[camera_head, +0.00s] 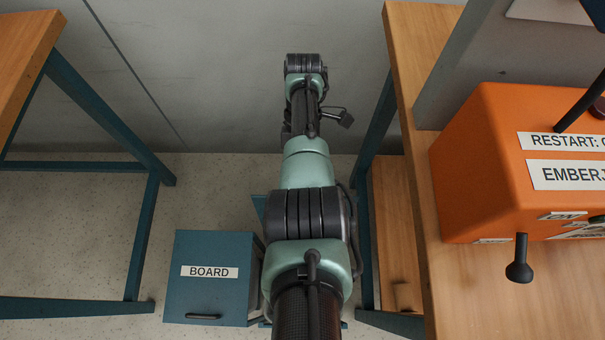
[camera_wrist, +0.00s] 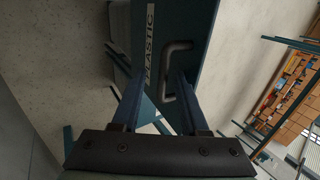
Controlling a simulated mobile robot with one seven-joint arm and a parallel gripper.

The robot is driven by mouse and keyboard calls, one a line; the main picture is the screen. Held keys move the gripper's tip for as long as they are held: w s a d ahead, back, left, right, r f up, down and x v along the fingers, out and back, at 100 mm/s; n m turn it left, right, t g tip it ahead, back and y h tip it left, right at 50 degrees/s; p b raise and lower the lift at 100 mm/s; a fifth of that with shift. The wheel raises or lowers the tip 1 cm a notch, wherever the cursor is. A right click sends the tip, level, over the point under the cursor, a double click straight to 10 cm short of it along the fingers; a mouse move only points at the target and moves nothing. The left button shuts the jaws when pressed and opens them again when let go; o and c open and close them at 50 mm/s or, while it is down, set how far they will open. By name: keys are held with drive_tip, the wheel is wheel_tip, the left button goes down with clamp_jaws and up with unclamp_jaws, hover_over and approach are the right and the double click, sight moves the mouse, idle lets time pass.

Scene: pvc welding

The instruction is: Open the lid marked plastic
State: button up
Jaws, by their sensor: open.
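The blue bin lid marked plastic (camera_wrist: 186,20) shows in the upper middle of the wrist view, with its white label (camera_wrist: 150,40) partly readable as "LASTIC". A dark bar handle (camera_wrist: 168,75) stands on the lid. My gripper (camera_wrist: 146,68) is open, its two fingers apart and pointing at the lid. The handle shows near the right finger; I cannot tell whether they touch. In the head view my arm hides the gripper and nearly all of this bin; only a small blue corner (camera_head: 258,208) shows beside the arm.
A blue bin marked BOARD (camera_head: 210,295) stands on the floor left of my arm, lid shut. A wooden bench (camera_head: 490,290) with an orange machine (camera_head: 475,165) is at the right. Another bench (camera_head: 25,40) is at the left. A wall closes the back.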

drive_tip(key=shift+w+r, duration=0.1)
drive_tip(key=b+v, duration=0.1)
drive_tip(key=v, duration=0.6)
drive_tip(key=shift+b, duration=0.35)
drive_tip(key=shift+w+r, duration=0.1)
drive_tip(key=shift+r, duration=0.05)
